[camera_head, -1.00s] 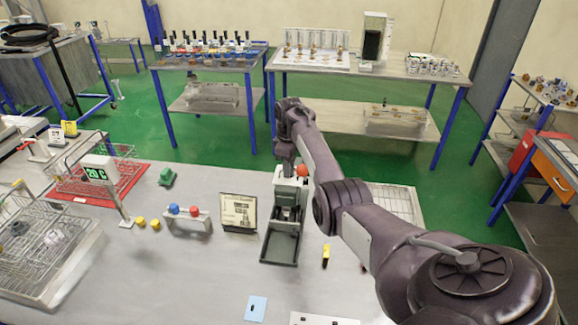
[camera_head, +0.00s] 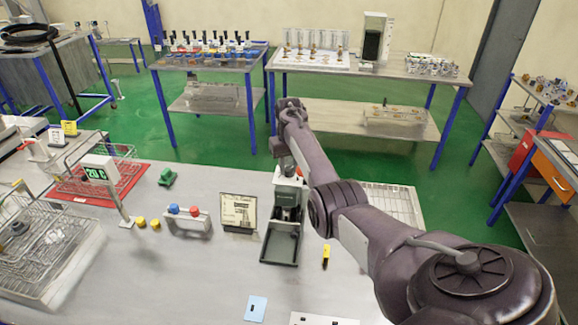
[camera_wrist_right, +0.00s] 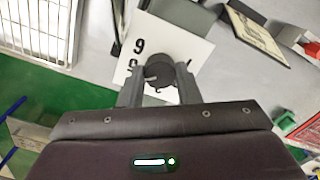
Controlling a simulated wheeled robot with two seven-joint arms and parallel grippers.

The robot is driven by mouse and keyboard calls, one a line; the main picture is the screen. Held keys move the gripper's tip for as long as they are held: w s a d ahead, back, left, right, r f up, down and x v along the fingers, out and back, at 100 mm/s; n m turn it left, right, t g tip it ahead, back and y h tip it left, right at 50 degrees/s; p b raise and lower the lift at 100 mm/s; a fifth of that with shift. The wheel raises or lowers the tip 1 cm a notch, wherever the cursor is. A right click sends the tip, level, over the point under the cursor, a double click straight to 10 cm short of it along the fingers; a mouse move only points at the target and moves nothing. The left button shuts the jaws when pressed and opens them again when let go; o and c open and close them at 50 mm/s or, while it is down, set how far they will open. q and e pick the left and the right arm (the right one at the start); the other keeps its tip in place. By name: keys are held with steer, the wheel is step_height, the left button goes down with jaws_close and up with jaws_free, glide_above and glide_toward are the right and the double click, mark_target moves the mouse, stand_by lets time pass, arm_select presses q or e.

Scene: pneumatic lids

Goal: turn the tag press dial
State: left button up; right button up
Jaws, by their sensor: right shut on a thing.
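The tag press (camera_head: 281,245) stands on the grey bench in the head view, a grey-green machine with an open tray at its front. My right arm reaches over its top from the right. My right gripper (camera_head: 289,166) is at the press's upper part, its fingertips mostly hidden there. In the right wrist view, my right gripper (camera_wrist_right: 158,84) is shut on the dark round dial (camera_wrist_right: 158,67), one finger on each side. The dial sits on a white plate (camera_wrist_right: 190,46) with black digits, partly covered. My left gripper is not in view.
A framed card (camera_head: 239,212) and a stand with red and blue knobs (camera_head: 188,221) are left of the press. A yellow-and-black item (camera_head: 326,256) lies to its right. A wire rack (camera_head: 398,205) is behind my arm. The front bench is mostly clear.

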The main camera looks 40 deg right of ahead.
steer(key=shift+m, duration=1.2)
steer(key=o, duration=1)
